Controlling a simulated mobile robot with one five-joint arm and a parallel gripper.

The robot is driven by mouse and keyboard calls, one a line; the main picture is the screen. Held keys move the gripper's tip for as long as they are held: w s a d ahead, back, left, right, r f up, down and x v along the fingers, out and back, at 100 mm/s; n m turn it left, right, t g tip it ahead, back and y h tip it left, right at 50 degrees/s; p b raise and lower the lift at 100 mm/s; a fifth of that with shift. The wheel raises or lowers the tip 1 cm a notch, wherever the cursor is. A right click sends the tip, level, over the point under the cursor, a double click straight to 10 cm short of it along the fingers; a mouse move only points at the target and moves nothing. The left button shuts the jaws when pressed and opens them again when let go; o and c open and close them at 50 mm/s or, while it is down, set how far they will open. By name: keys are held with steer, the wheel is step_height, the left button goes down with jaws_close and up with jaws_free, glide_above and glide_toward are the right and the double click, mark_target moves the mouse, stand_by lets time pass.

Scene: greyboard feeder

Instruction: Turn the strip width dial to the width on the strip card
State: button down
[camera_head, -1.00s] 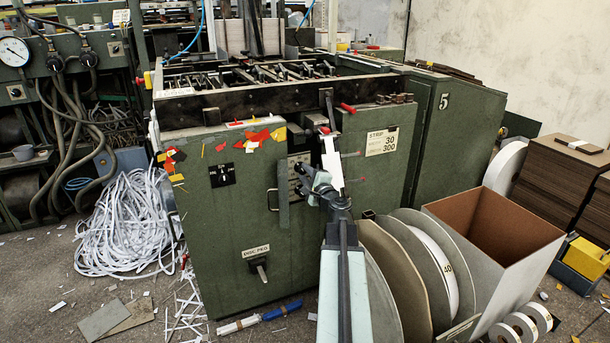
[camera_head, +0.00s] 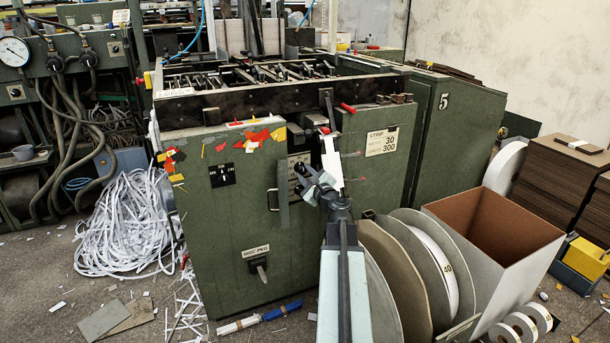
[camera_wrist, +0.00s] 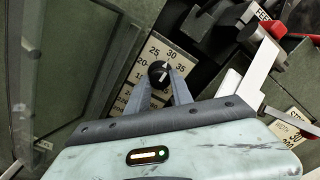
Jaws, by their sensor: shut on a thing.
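The strip width dial (camera_wrist: 159,72) is a small black knob with a white mark, on a plate (camera_wrist: 150,50) numbered 20, 25, 30 and 35. My gripper (camera_wrist: 161,74) is shut on the knob, one finger on each side. The white mark points up and right, towards the 30 to 35 side; its exact reading is too small to tell. The strip card (camera_head: 382,141) on the green front reads 30 above 300.
A lever with a white strip (camera_head: 331,160) and a red-tipped handle (camera_head: 347,107) stick out close to my gripper. Large reels (camera_head: 401,260) and an open cardboard box (camera_head: 497,232) stand at the right. A black selector (camera_head: 222,175) is at the left.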

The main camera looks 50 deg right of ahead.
steer(key=c, duration=1.1)
jaws_free()
steer(key=v, duration=0.7)
steer(key=shift+s+a, duration=0.1)
steer(key=shift+s, duration=0.25)
steer(key=shift+f, duration=0.1)
